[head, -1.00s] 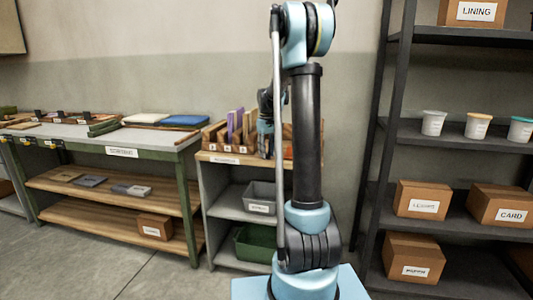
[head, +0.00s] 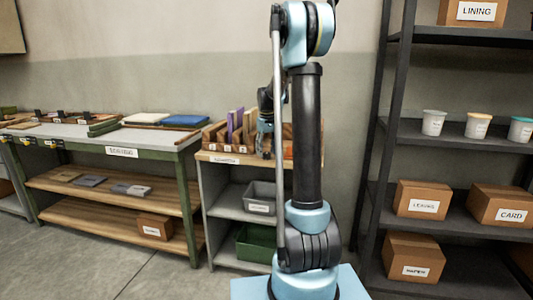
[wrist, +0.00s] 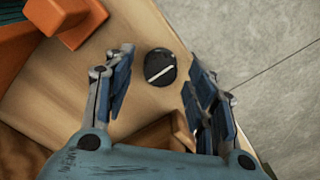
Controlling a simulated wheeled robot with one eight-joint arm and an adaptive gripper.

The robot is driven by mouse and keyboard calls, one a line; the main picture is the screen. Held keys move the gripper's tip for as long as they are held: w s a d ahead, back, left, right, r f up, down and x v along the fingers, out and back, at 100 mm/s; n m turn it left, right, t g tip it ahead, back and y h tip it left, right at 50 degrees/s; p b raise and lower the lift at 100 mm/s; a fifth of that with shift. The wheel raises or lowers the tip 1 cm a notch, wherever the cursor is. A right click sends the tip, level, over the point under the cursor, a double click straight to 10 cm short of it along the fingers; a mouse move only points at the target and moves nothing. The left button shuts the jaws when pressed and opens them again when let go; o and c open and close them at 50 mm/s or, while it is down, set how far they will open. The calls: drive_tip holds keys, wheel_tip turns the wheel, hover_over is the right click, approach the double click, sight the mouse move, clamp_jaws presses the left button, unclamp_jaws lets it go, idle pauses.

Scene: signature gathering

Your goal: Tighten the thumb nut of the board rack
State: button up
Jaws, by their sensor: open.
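The thumb nut (wrist: 161,67) shows in the wrist view as a dark round knob with a pale bar across its top. It lies over the light wooden surface, between my spread fingers and apart from both. My gripper (wrist: 160,60) is open and empty above it. In the head view my gripper (head: 265,146) is at the right part of the board rack (head: 213,137), a wooden slotted rack holding purple and tan boards. My arm hides part of the rack, and the nut cannot be made out there.
The rack stands on a small shelf unit (head: 204,190) with grey and green bins below. A sorting table (head: 165,148) is at left, and dark shelves (head: 435,134) with boxes and cups at right. In the wrist view, orange-brown blocks (wrist: 62,18) lie at upper left and open floor (wrist: 260,40) at right.

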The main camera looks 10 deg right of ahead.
sight(267, 153)
wheel_tip(267, 153, up, 12)
drive_tip(key=shift+f, duration=0.25)
idle(0.4)
drive_tip(key=s+f+m+t, duration=0.1)
drive_tip(key=s+f, duration=0.1)
drive_tip(key=s, duration=1)
drive_tip(key=s+f+m, duration=0.1)
drive_tip(key=s+f, duration=0.2)
drive_tip(key=s, duration=1)
drive_tip(key=s+f+m+t, duration=0.1)
drive_tip(key=s+f, duration=1.3)
drive_tip(key=s, duration=0.3)
drive_tip(key=shift+d+f, duration=0.25)
drive_tip(key=shift+f, duration=0.15)
